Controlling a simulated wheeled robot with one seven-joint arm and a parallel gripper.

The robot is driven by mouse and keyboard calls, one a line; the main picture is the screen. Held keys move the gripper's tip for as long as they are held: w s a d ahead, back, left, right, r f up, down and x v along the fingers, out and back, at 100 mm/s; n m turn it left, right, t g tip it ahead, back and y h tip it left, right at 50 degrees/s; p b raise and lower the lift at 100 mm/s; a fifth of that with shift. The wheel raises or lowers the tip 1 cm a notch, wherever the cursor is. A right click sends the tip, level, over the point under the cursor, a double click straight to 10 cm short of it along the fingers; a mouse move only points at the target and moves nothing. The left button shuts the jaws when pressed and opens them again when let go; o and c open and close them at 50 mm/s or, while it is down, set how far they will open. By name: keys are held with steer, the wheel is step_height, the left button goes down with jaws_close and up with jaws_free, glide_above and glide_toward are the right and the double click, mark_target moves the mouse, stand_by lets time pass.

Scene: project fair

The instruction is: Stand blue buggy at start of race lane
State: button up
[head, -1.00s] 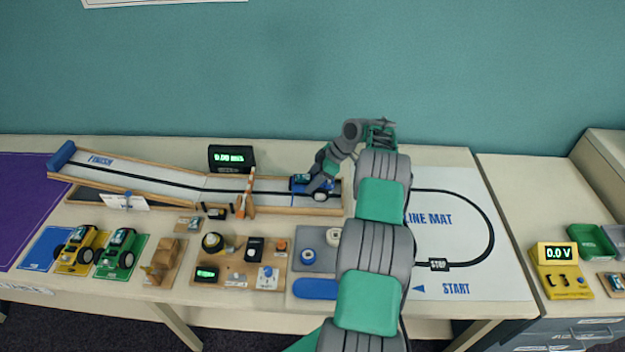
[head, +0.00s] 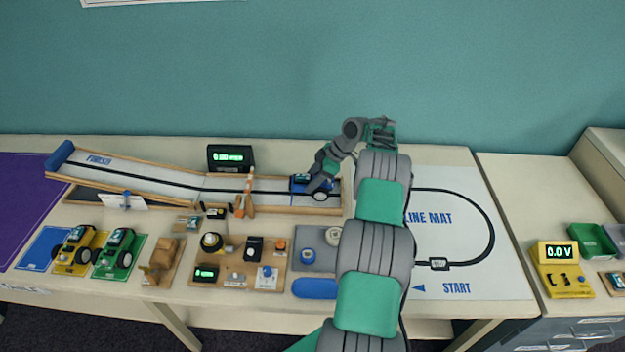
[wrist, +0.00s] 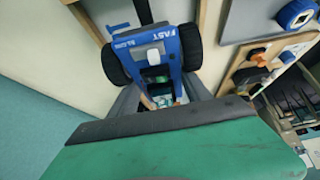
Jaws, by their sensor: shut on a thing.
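The blue buggy (head: 305,183) is at the right end of the race lane (head: 275,192), between the lane's wooden side rails. My gripper (head: 322,182) is at its right end and partly covers it in the head view. In the wrist view the blue buggy (wrist: 150,48) shows its blue body with white lettering and two black wheels. My gripper (wrist: 165,100) is shut on the buggy's body. The contact between its wheels and the lane floor is hidden.
A green-lit display (head: 231,157) stands behind the lane, and an orange-and-white gate post (head: 249,195) stands at it. Yellow (head: 75,250) and green (head: 119,252) buggies stand front left. Boards with parts (head: 238,262) lie in front. A line mat (head: 470,260) lies right of my arm.

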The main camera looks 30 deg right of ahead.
steer(key=shift+f+b, duration=1.05)
steer(key=shift+b, duration=0.3)
stand_by(1.7)
stand_by(0.4)
steer(key=o, duration=1.3)
